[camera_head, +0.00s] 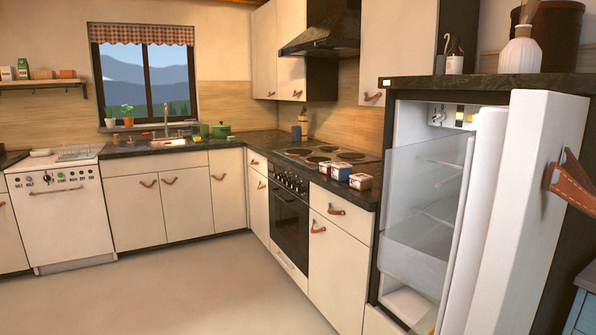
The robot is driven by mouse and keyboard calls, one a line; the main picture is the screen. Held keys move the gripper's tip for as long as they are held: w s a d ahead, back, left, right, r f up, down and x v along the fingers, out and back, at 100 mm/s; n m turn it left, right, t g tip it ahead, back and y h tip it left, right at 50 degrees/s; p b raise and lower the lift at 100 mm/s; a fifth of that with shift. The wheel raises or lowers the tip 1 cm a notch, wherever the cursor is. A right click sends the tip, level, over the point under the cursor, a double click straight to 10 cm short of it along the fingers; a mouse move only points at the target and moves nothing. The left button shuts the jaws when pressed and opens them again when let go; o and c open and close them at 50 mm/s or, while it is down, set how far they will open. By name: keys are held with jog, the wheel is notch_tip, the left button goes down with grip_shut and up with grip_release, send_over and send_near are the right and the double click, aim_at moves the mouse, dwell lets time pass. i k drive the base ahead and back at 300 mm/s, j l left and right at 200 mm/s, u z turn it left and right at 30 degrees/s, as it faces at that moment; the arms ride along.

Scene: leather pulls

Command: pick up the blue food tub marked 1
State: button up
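A small blue tub with a pale top (340,171) stands on the dark counter (371,196) to the right of the stove. It is small in the head view, and I cannot read any number on it. A reddish-brown tub with a pale top (360,182) stands just in front of it and to the right, close by. My gripper is not in view.
The fridge (402,125) stands open at the right, its white door (530,200) swung out with a brown leather pull (572,183). Stove plates (325,158) lie left of the tubs, cabinets with leather pulls below. The floor (190,285) is clear.

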aim_at(340, 171)
jog(key=i+j+u, duration=0.6)
jog(key=i+u, duration=0.2)
jog(key=i+z, duration=0.2)
jog(key=i, duration=0.35)
jog(key=i+j+z, duration=0.2)
jog(key=i, duration=0.3)
jog(key=i+l+z, duration=0.3)
jog(key=i, duration=0.25)
jog(key=i+z, duration=0.25)
jog(key=i, duration=0.25)
jog(key=i+l+z, duration=0.1)
jog(key=i+l, duration=0.15)
jog(key=i, duration=0.15)
